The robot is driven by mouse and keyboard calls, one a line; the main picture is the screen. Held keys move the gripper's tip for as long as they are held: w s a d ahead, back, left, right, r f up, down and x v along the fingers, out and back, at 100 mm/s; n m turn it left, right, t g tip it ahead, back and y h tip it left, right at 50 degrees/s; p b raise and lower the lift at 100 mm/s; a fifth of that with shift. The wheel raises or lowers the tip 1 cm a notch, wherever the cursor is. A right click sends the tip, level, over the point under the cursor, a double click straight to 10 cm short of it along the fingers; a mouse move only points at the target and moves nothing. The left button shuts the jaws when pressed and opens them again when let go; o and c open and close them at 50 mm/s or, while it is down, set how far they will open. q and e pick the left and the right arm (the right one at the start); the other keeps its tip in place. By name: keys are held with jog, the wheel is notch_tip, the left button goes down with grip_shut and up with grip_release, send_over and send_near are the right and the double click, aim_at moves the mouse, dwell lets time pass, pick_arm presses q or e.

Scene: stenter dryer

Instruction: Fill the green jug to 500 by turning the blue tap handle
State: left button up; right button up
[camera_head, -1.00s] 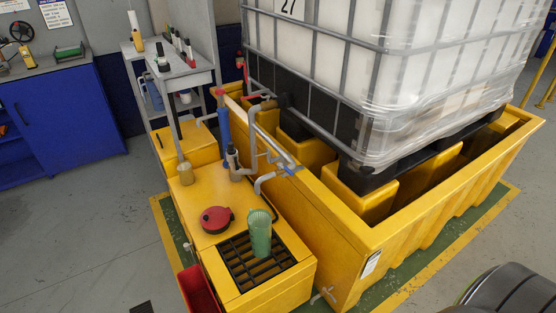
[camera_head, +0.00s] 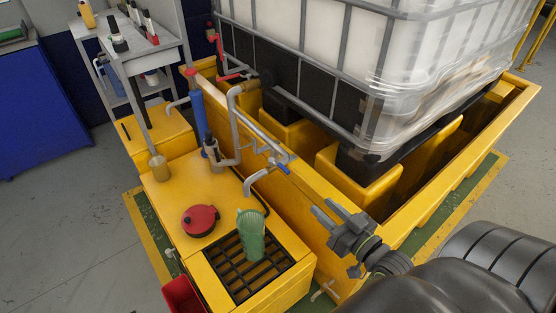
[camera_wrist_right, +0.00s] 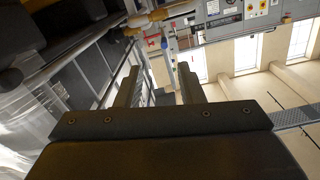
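The green jug (camera_head: 251,236) stands upright on the black grate (camera_head: 231,268) of the yellow stand, below the bent grey spout (camera_head: 256,181). The blue tap handle (camera_head: 284,168) sits on the pipe just above and right of the spout. The liquid level in the jug cannot be read. My right gripper (camera_head: 322,214) is to the right of the jug, below and right of the tap handle and apart from both. Its two fingers are spread and empty; they also show spread in the right wrist view (camera_wrist_right: 160,88). My left gripper is not in view.
A red round lid (camera_head: 200,220) lies on the yellow stand (camera_head: 168,203). A large caged white tank (camera_head: 420,50) stands in the yellow bund (camera_head: 405,225) behind. A red bin (camera_head: 183,296) is at the front left. Pipes crowd around the tap.

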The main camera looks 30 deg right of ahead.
aim_at(280, 165)
jog(key=w, duration=0.5)
jog(key=w+a, duration=0.1)
jog(key=w, duration=0.5)
jog(key=w+r, duration=0.1)
jog(key=w, duration=0.5)
jog(key=shift+w+a, duration=0.15)
jog(key=shift+a, duration=0.15)
grip_shut()
jog(key=shift+p, duration=0.3)
